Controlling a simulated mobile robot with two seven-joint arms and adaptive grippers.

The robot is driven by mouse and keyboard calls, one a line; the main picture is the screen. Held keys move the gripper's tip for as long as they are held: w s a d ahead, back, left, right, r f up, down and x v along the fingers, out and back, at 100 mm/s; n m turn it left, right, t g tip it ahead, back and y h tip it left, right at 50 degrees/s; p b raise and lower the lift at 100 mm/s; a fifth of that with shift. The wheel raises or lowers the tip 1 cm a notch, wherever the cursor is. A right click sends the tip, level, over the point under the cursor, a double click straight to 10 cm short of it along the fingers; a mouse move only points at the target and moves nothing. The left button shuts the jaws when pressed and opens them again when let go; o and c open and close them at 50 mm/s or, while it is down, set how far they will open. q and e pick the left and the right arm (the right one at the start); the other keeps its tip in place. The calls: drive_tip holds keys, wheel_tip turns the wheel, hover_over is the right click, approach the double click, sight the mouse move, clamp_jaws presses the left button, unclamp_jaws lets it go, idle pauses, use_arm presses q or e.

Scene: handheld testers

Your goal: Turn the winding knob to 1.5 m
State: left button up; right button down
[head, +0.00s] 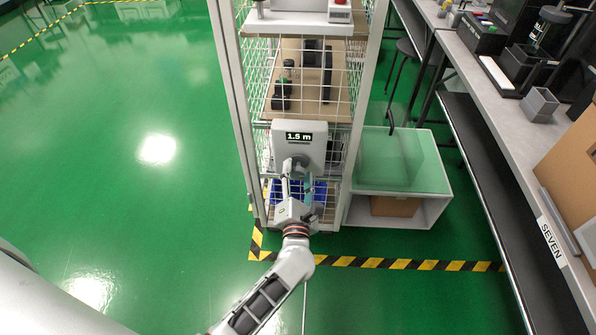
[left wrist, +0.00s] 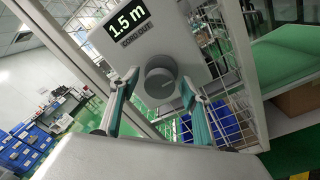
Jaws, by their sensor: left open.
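The tester is a pale grey box (head: 309,136) on the wire rack, and its display (head: 299,136) reads 1.5 m. In the left wrist view the display (left wrist: 130,22) also reads 1.5 m, with a label strip below it. The round grey winding knob (left wrist: 160,77) is on the box's front; in the head view the knob (head: 297,165) is partly hidden by my gripper. My left gripper (head: 296,183) is open, its fingers (left wrist: 158,92) spread on either side of the knob with gaps visible. My right gripper is not in view.
The wire rack's post (head: 237,110) stands left of the box. A blue bin (head: 318,190) sits on the shelf below. A low white cabinet with a green glass-like top (head: 405,160) stands to the right, beside a long bench (head: 510,140). Green floor at left is clear.

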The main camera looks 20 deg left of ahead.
use_arm(q)
drive_tip(key=v, duration=1.1)
drive_tip(key=shift+w+r, duration=0.1)
